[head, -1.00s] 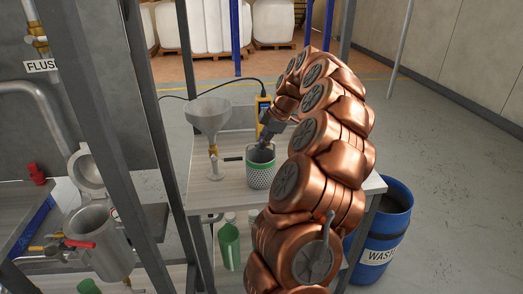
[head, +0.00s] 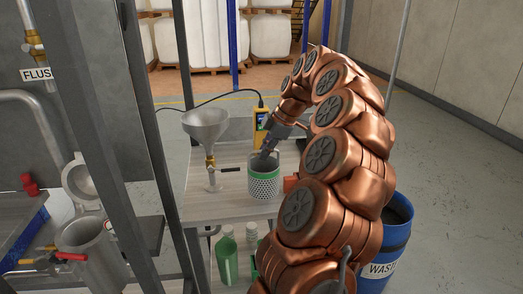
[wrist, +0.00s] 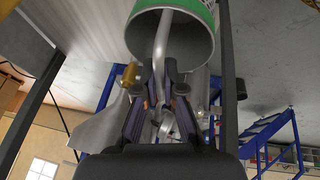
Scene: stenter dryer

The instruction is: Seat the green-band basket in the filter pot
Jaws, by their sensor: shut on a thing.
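The green-band basket (head: 263,187) is a perforated metal cup with a green band around its upper part. It is upright at the bench top (head: 232,205); I cannot tell whether it touches it. My gripper (head: 268,153) reaches down at its mouth from the right. In the wrist view, my gripper (wrist: 162,88) is shut on the basket's bent metal handle, and the basket (wrist: 172,40) fills the top of the picture. The filter pot (head: 92,245) is the grey metal cylinder at lower left, with its round lid (head: 82,182) swung open; its inside is mostly hidden.
A metal funnel (head: 205,128) with a brass valve stands left of the basket. A yellow handheld device (head: 259,115) is behind it. Grey frame posts (head: 158,130) stand between bench and pot. A red valve handle (head: 70,256) is at the pot. A blue waste drum (head: 388,250) stands right.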

